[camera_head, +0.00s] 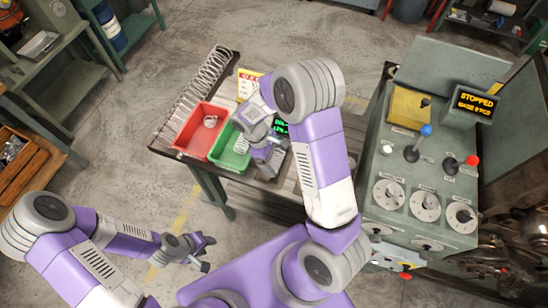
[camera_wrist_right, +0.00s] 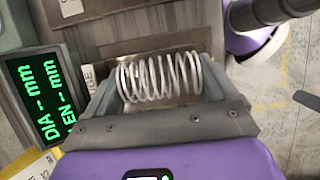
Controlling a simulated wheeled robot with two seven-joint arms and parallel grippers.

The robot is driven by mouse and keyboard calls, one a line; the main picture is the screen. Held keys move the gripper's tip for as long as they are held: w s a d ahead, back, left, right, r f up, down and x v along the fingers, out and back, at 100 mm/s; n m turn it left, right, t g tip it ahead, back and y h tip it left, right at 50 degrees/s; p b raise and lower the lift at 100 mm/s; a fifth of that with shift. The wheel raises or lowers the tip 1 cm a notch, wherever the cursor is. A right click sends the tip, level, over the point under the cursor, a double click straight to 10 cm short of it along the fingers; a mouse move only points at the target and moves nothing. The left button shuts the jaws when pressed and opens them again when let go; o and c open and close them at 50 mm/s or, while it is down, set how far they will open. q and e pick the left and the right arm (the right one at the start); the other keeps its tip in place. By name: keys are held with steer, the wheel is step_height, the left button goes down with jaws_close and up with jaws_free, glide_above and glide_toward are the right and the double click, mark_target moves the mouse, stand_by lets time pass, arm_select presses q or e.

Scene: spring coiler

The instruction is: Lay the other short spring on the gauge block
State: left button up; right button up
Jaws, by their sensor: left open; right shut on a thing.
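My right gripper (camera_wrist_right: 160,84) is shut on a short wire spring (camera_wrist_right: 160,72), which lies crosswise between its two fingers in the right wrist view. Behind the spring is a brown and grey surface (camera_wrist_right: 150,45) next to a partly hidden gauge label (camera_wrist_right: 88,78); I cannot tell whether the spring touches it. In the head view the right gripper (camera_head: 270,158) is over the bench beside the green bin, and its wrist hides most of the gauge area. My left gripper (camera_head: 204,252) is open and empty, low in front of the bench.
The gauge display (camera_wrist_right: 38,110) shows dashes for DIA and LEN. A red bin (camera_head: 192,143) holds a spring, and a green bin (camera_head: 226,158) holds another. Long springs (camera_head: 205,78) lie along the bench's left edge. The coiler's console (camera_head: 425,170) at right has levers and a STOPPED sign (camera_head: 476,103).

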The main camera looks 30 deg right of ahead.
steer(key=o, duration=0.8)
steer(key=shift+r, duration=0.1)
steer(key=v, duration=0.7)
steer(key=shift+r, duration=0.2)
